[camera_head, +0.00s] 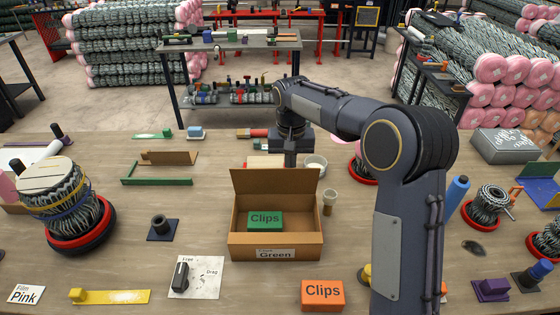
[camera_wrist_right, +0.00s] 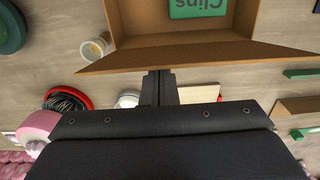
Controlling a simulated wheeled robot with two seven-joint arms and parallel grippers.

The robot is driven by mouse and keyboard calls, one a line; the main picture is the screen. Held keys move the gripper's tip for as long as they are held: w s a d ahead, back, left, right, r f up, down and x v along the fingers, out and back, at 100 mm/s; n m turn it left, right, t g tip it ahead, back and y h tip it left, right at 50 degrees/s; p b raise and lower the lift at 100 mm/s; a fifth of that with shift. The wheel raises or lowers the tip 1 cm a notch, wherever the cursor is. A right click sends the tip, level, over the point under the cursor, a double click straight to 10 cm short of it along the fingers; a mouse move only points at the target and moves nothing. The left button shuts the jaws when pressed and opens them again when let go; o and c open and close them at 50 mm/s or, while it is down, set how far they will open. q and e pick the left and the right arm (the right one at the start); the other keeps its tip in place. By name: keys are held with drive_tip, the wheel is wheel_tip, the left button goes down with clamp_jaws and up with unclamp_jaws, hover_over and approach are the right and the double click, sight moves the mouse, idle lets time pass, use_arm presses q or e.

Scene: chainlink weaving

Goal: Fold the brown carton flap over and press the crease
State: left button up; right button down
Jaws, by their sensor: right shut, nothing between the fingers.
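The brown carton (camera_head: 240,238) stands open in the middle of the table with a green Clips box (camera_head: 265,221) inside. Its flap (camera_head: 275,183) stands up along the far edge and is not folded over. My right gripper (camera_head: 290,160) points down just behind the flap, and its fingertips are hidden by the flap there. In the right wrist view the shut, empty fingers (camera_wrist_right: 159,88) are close to the flap (camera_wrist_right: 200,52). I cannot tell if they touch it. My left gripper is not in view.
An orange Clips box (camera_head: 323,295) stands in front of the carton. A small cup (camera_head: 329,198) is at its right.

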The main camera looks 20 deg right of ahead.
drive_tip(key=shift+s+a, duration=0.15)
drive_tip(key=shift+s, duration=0.35)
drive_tip(key=shift+f, duration=0.1)
drive_tip(key=shift+s+a+f+b, duration=0.1)
drive_tip(key=shift+s+f+b, duration=0.1)
drive_tip(key=shift+s+b, duration=0.3)
drive_tip(key=shift+s+a+b, duration=0.15)
drive_tip(key=shift+s+b, duration=0.15)
drive_tip(key=shift+s, duration=0.1)
drive_tip(key=shift+f, duration=0.1)
drive_tip(key=shift+s+a+f+b, duration=0.15)
drive_tip(key=shift+s+f+b, duration=0.1)
drive_tip(key=shift+s+b, duration=0.15)
drive_tip(key=shift+s+a+f+b, duration=0.1)
drive_tip(key=shift+s+f+b, duration=0.15)
drive_tip(key=shift+s, duration=0.2)
